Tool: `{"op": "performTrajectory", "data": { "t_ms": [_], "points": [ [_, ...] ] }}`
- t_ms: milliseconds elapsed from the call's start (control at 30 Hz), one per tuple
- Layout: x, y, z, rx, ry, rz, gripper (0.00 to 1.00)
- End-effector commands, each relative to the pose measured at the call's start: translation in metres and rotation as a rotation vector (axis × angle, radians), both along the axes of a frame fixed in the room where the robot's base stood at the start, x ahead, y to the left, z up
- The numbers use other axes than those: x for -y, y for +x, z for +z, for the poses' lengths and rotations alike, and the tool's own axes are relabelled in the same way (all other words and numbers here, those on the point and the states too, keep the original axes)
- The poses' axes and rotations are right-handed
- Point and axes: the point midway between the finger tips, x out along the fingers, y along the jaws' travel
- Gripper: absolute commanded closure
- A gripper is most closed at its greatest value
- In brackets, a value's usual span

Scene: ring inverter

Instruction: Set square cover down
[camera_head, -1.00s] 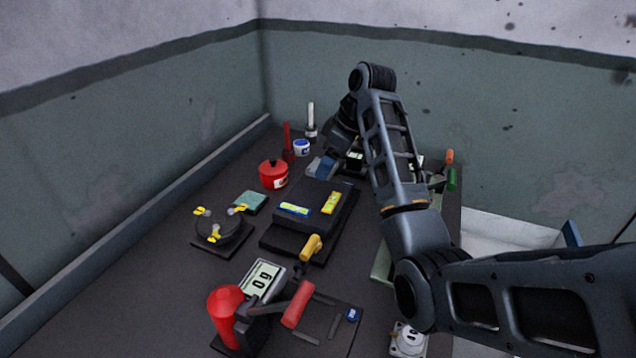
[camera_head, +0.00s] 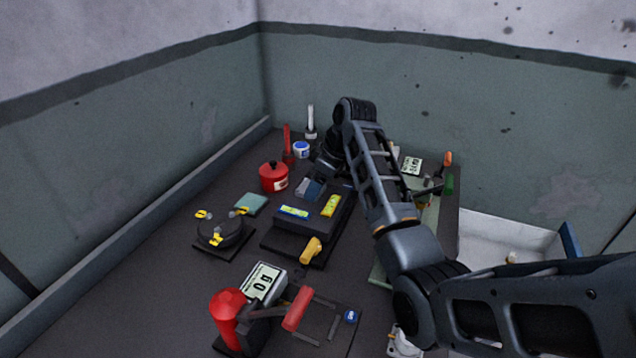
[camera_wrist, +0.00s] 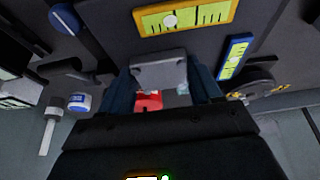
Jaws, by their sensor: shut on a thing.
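My gripper (camera_head: 312,188) is shut on a grey square cover (camera_wrist: 158,72), which shows between its two blue-grey fingers in the wrist view. In the head view my gripper is low, at the back left edge of the black block (camera_head: 290,222) that carries a yellow level and a blue-framed level. The cover is hard to make out there, and I cannot tell whether it touches anything below. In the wrist view the yellow level (camera_wrist: 185,17) and the blue-framed level (camera_wrist: 233,58) lie just beyond the cover.
A red pot (camera_head: 273,178) stands close to the left of my gripper. A teal pad (camera_head: 250,204) and a round black fixture with yellow clamps (camera_head: 220,233) are further left. A red-handled device with a display (camera_head: 262,282) stands in front. Bare dark table lies at front left.

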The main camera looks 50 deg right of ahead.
Motion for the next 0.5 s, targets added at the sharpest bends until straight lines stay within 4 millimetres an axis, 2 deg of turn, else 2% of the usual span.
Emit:
{"op": "performTrajectory", "data": {
  "t_ms": [33,300,500],
  "points": [
    [-0.0001,-0.0001,-0.0010,0.000,0.001,0.000,0.35],
    [0.0000,-0.0002,-0.0007,0.000,0.000,0.000,0.11],
    [0.0000,-0.0001,-0.0001,0.000,0.000,0.000,0.11]
  ]
}}
